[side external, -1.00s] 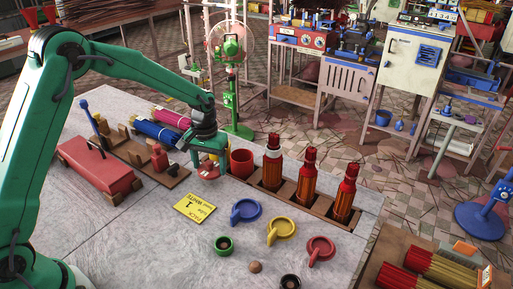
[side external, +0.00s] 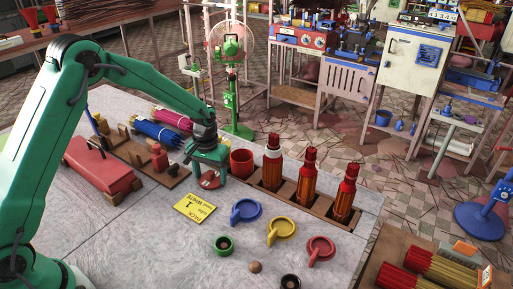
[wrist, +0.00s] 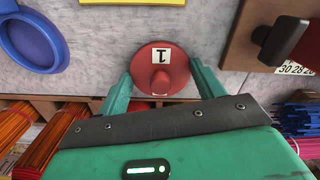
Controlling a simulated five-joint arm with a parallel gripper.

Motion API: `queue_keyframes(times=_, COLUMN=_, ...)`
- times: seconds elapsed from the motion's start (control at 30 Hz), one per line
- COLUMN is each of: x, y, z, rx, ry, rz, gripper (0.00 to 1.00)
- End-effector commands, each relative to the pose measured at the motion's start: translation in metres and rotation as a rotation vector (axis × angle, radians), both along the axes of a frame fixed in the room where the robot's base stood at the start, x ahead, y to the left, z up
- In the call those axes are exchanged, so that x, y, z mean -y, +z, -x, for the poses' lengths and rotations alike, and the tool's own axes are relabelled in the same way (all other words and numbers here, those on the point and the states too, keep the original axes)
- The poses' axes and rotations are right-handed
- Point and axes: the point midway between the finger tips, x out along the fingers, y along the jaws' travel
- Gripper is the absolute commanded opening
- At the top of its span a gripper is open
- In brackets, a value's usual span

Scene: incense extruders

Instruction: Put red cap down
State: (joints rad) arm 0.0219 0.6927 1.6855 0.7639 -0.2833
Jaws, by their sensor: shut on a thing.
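I cannot tell whether the cap touches the table. It is left of the red cup (side external: 241,163).
A wooden rack (side external: 262,185) with three red-topped tubes stands right of the cup. A yellow card (side external: 195,207) and blue (side external: 247,211), yellow (side external: 281,229) and red (side external: 321,249) rings lie in front.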

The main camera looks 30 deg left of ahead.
Motion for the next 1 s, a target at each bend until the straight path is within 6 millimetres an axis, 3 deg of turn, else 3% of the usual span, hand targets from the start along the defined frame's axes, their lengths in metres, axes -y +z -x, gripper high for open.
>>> queue_keyframes(times=0.17, x=0.0, y=-0.003, z=0.0, rx=0.0, ry=0.0, rz=0.0, gripper=0.46)
queue_keyframes(times=0.2, x=0.0, y=-0.003, z=0.0, rx=0.001, ry=0.0, rz=0.0, gripper=0.75)
queue_keyframes(times=0.3, x=0.0, y=-0.003, z=0.0, rx=0.001, ry=0.0, rz=0.0, gripper=0.89)
queue_keyframes(times=0.73, x=0.0, y=0.002, z=0.0, rx=0.001, ry=0.0, rz=0.0, gripper=0.89)
queue_keyframes(times=1.0, x=0.0, y=0.03, z=-0.001, rx=0.005, ry=0.0, rz=0.0, gripper=0.89)
